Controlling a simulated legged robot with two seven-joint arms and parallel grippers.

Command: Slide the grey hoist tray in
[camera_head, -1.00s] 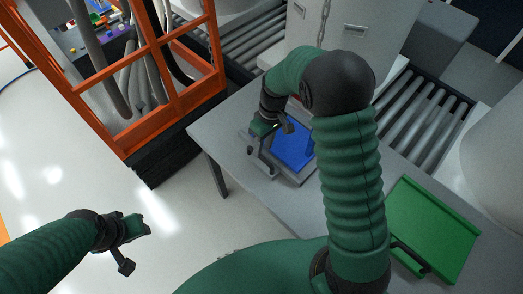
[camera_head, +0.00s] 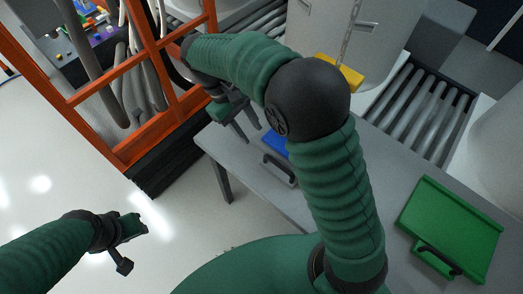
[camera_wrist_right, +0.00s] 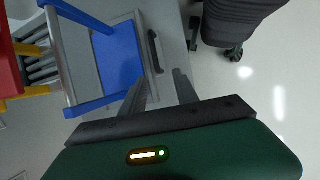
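The grey hoist tray (camera_wrist_right: 142,28) carries a blue frame-like part (camera_wrist_right: 118,55) and has a dark handle (camera_wrist_right: 153,50) on its near edge. In the head view, part of the tray's handle (camera_head: 278,168) and a patch of blue show on the table; my right arm hides the rest. My right gripper (camera_head: 232,122) is left of the tray, above the table's left end. In the right wrist view its fingers (camera_wrist_right: 160,88) are apart and empty, near but apart from the handle. My left gripper (camera_head: 129,244) is open and empty over the floor at lower left.
A green tray (camera_head: 452,228) with a dark handle lies on the grey table's (camera_head: 395,182) right side. An orange frame (camera_head: 140,60) stands close behind my right gripper. A yellow part (camera_head: 340,72), a chain and rollers (camera_head: 425,110) are at the back. Floor at left is clear.

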